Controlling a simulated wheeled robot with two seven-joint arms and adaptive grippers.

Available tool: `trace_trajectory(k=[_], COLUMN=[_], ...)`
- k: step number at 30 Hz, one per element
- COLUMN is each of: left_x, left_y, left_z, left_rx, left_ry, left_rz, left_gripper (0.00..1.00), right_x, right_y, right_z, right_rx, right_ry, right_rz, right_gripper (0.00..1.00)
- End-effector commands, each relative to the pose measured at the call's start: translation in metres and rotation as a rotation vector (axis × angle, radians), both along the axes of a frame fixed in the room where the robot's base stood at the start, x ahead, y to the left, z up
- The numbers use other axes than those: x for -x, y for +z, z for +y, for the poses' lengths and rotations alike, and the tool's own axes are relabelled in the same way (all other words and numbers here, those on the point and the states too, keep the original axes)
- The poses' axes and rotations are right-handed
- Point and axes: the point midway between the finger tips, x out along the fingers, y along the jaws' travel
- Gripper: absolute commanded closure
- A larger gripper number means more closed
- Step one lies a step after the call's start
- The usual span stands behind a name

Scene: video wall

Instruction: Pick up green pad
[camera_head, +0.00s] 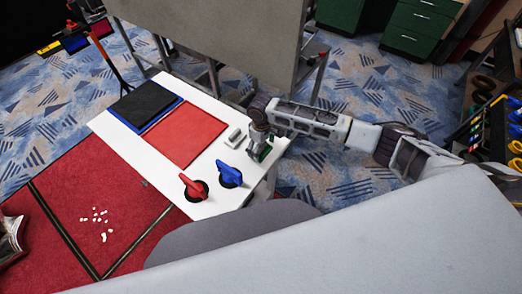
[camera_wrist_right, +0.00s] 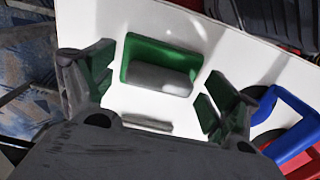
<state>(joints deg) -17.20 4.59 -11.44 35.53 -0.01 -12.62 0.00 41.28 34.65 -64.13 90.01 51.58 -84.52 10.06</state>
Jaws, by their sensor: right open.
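The green pad (camera_wrist_right: 160,50), a green block with a grey part along its front, lies on the white table top in the right wrist view. In the head view it shows only partly as a bit of green (camera_head: 265,152) near the table's right end, beneath my right gripper (camera_head: 258,150). In the right wrist view my right gripper (camera_wrist_right: 160,80) is open, with one green-lined finger on each side of the pad. I cannot tell whether either finger touches it.
On the white table (camera_head: 115,137) are a small whitish block (camera_head: 234,137), a blue knob (camera_head: 229,174), a red knob (camera_head: 193,186), a red mat (camera_head: 187,134) and a black pad (camera_head: 145,104). A grey panel (camera_head: 225,35) stands behind. White bits (camera_head: 98,218) litter the red floor.

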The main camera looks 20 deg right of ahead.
Motion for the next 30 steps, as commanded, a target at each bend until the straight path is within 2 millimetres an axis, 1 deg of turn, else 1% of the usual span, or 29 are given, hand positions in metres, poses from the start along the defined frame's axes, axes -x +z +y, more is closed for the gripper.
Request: trace_trajectory(k=[12, 14, 24, 30], left_x=[-0.0001, -0.0001, -0.0003, -0.0003], left_y=[0.0, -0.0001, -0.0001, -0.0001], left_z=[0.0, 0.0, -0.0001, -0.0002], left_rx=[0.0, 0.0, 0.0, 0.0], left_ry=[0.0, 0.0, -0.001, -0.001], left_rz=[0.0, 0.0, 0.0, 0.0], left_gripper=[0.6, 0.6, 0.6, 0.6], right_x=[-0.0002, -0.0002, -0.0002, -0.0003], right_y=[0.0002, 0.0002, 0.0003, 0.0005], right_z=[0.0003, 0.0003, 0.0003, 0.0004], right_rx=[-0.001, -0.001, -0.001, -0.001], right_ry=[0.0, 0.0, 0.0, 0.0], right_rz=[-0.001, -0.001, -0.001, -0.001], right_gripper=[0.12, 0.19, 0.62, 0.62])
